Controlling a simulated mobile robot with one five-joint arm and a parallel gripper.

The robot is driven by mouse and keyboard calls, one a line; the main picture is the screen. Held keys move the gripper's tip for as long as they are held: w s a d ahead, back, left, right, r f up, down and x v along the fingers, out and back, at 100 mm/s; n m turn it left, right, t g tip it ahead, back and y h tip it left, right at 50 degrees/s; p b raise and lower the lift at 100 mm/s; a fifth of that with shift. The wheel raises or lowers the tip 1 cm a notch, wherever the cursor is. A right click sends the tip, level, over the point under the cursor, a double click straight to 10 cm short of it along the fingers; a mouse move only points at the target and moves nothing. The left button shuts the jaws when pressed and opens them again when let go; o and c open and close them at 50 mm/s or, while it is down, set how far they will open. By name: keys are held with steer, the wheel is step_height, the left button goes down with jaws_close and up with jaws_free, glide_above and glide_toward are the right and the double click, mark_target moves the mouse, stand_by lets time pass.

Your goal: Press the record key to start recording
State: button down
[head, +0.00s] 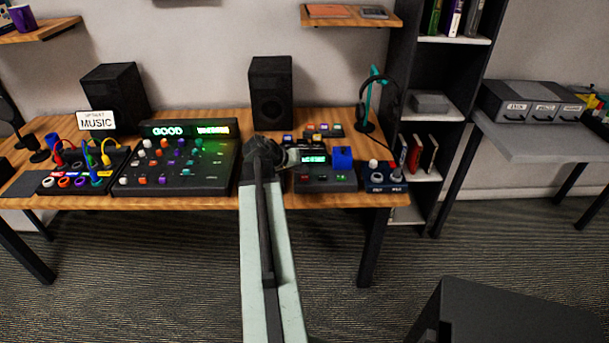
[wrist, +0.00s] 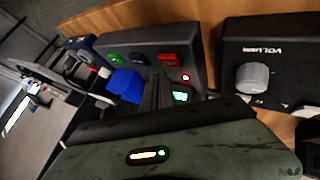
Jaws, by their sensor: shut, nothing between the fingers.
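A dark recorder box (head: 325,184) stands on the desk, right of my arm, with a lit green display (head: 313,159) and a blue block (head: 342,158). In the wrist view the box has a row of green, dark and red keys. The red key (wrist: 168,60) lies at the right end of the row; its lettering is too small to read surely. A small red-white light (wrist: 186,77) glows below it. My gripper (wrist: 158,80) is shut and empty, its fingers over the box between the blue block (wrist: 126,85) and the display (wrist: 180,96). Contact with a key cannot be seen.
A volume box with a grey knob (wrist: 252,77) sits beside the recorder. A large mixer (head: 175,165) and a cable panel (head: 85,170) stand left on the desk. Speakers (head: 271,90) are behind. A headphone stand (head: 374,100) is at the back right.

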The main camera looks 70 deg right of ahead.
mark_target(302, 178)
step_height(302, 178, up, 5)
steer(key=p, duration=0.5)
stand_by(0.8)
